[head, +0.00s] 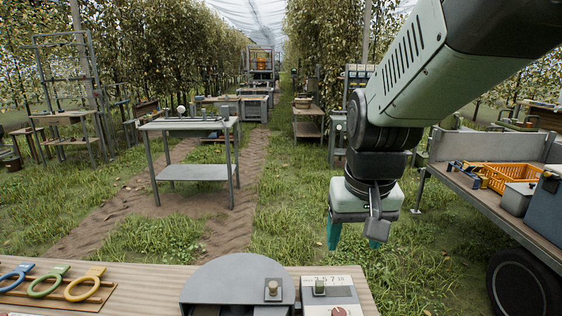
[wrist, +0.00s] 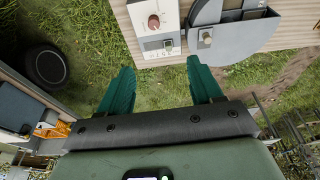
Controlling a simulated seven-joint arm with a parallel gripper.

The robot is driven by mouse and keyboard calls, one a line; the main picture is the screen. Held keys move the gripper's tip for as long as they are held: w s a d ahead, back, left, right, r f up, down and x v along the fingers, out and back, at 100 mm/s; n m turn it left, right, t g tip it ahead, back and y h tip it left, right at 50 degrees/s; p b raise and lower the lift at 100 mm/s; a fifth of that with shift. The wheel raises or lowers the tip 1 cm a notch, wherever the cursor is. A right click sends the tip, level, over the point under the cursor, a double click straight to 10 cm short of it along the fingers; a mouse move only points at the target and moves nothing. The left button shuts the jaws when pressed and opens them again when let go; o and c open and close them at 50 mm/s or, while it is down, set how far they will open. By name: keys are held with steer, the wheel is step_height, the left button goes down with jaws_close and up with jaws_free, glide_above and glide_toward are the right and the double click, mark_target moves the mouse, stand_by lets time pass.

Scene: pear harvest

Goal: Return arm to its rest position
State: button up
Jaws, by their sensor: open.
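My gripper (head: 356,236) hangs at the right of centre in the head view, with its green fingers pointing down. It is over the grass, just beyond the far edge of the wooden bench. In the wrist view my gripper (wrist: 163,84) shows two teal fingers spread wide apart with nothing between them. The bench (wrist: 124,20) lies ahead of the fingertips there. My arm reaches in from the upper right of the head view.
The near bench (head: 150,283) bears coloured rings (head: 84,284), a grey round-ended plate (head: 236,283) and a dial box (head: 331,293). A cart (head: 478,196) with an orange crate (head: 508,177) stands at right. A grey table (head: 193,172) stands farther back. Grass between is open.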

steer(key=s+r+t, duration=0.1)
steer(key=s+r, duration=0.2)
steer(key=s, duration=0.4)
steer(key=s+a+r+t, duration=0.1)
steer(key=s+r, duration=0.3)
steer(key=s, duration=0.3)
steer(key=shift+s+t, duration=0.2)
steer(key=shift+t, duration=0.2)
